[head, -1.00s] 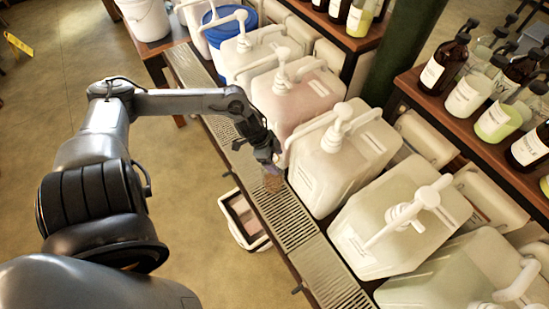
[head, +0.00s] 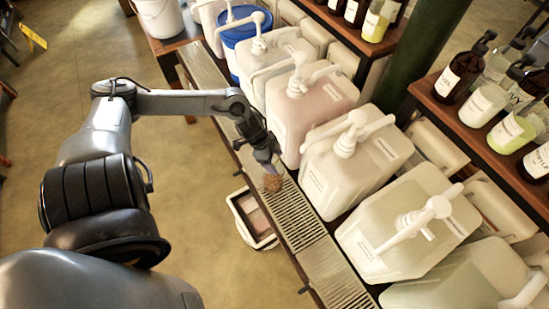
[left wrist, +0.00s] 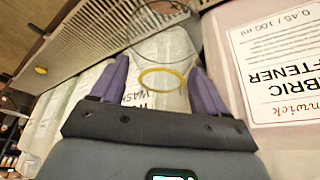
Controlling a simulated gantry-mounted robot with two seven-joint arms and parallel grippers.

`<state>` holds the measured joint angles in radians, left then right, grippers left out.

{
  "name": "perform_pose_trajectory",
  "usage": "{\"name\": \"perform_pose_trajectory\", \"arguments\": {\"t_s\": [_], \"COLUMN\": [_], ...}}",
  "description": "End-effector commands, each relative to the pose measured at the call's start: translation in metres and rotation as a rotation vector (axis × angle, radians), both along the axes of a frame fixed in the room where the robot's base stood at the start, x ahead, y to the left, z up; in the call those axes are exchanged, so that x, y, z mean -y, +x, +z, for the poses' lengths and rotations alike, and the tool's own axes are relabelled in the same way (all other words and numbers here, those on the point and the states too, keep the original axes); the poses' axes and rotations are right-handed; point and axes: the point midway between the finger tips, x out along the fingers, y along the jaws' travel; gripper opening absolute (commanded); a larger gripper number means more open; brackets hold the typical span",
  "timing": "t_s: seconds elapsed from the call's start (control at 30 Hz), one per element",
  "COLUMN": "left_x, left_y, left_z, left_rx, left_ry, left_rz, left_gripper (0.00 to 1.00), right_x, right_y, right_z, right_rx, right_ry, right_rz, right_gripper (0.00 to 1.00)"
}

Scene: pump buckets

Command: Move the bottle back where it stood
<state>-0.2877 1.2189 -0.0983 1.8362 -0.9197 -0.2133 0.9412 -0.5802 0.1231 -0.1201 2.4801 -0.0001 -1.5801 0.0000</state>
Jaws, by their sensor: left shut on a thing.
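My left gripper (head: 268,166) points down beside the row of white pump containers, over the slatted drip tray (head: 296,222). It is shut on the bottle, a small see-through thing that looks brownish (head: 272,184) in the head view. In the left wrist view the purple fingers (left wrist: 162,88) stand on either side of the clear bottle, which shows a yellow ring (left wrist: 162,79) and a thin round outline. Whether the bottle touches the tray, I cannot tell. My right gripper is not in view.
Several pump containers (head: 310,105) line the tray's right side. A white open bin (head: 252,218) stands on the floor to its left. Shelves with brown and clear bottles (head: 462,75) stand behind. A label reading "fabric softener" (left wrist: 280,60) is close in the wrist view.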

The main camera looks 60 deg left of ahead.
Motion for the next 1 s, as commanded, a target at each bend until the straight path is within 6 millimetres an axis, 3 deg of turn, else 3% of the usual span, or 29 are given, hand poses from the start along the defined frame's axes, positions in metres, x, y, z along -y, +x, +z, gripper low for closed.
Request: {"name": "perform_pose_trajectory", "arguments": {"t_s": [0.03,0.2,0.63,1.0], "left_x": [-0.001,0.0,-0.003,-0.012], "left_y": [-0.004,-0.003,-0.005,-0.018], "left_z": [-0.004,-0.003,0.007,0.047], "left_rx": [-0.011,-0.008,-0.005,-0.008], "left_ry": [0.003,0.002,0.002,0.003], "left_rz": [0.0,0.001,0.001,-0.001], "left_gripper": [0.78,1.0,1.0,1.0], "right_x": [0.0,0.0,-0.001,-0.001], "right_y": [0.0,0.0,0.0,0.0], "right_z": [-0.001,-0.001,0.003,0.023], "right_rx": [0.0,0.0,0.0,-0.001], "right_ry": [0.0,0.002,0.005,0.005], "right_rz": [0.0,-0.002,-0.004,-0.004], "right_gripper": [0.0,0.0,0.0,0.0]}}
